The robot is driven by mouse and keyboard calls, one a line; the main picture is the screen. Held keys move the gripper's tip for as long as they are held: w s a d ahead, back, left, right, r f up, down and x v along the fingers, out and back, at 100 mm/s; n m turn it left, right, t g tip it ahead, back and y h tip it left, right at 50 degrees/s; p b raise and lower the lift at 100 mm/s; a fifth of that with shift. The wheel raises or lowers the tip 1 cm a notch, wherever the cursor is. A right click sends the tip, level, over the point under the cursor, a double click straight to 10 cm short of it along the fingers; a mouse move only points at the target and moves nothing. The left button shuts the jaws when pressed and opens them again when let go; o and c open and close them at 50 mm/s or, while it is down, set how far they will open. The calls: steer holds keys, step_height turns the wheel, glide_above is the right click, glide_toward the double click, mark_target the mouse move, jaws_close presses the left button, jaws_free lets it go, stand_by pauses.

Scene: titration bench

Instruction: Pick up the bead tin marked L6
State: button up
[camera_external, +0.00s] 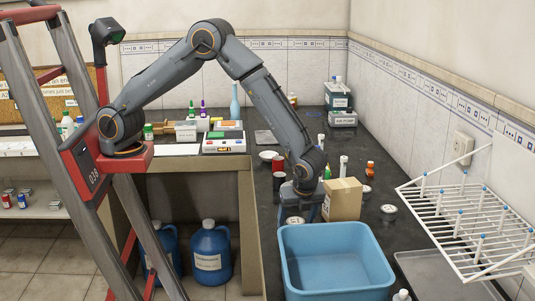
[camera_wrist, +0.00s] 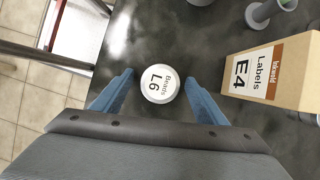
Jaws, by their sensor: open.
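The bead tin marked L6 (camera_wrist: 159,86) is a small round tin with a white lid reading "Beads L6". In the wrist view it stands on the dark bench top between the two blue fingers of my gripper (camera_wrist: 159,75). The fingers are apart, one on each side of the lid, with a gap visible on both sides. In the external view my gripper (camera_external: 293,211) points down over the bench near its front edge, left of a cardboard box and behind the blue tub. The tin is hard to make out there.
The cardboard box marked Labels E4 (camera_external: 342,199) stands close on the right; it also shows in the wrist view (camera_wrist: 273,70). A blue tub (camera_external: 335,262) is in front. A grey tube-like piece (camera_wrist: 262,12) stands at the top right. The bench edge is on the left.

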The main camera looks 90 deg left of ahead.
steer(key=c, duration=1.1)
